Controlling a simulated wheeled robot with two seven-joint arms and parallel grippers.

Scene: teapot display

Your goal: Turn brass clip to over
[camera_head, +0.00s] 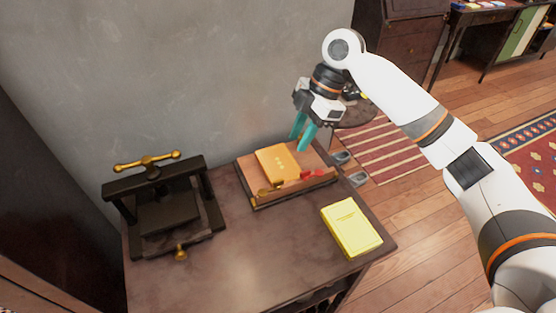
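A small brass clip (268,188) shows at the front left edge of a wooden stand (248,168) on the dark table. An orange book (278,164) lies on the stand, behind the clip. The clip is too small to tell exactly how it is turned. My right gripper (299,143) has teal fingers pointing down, above the back right part of the stand. Its fingers are apart with nothing seen between them, and it is clear of the clip. My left gripper is out of view.
A red piece (312,174) lies at the stand's front right edge. A black press (168,215) with brass handles stands at the table's left. A yellow book (351,227) lies at the right front. The table's (255,255) front middle is clear. A grey wall rises behind.

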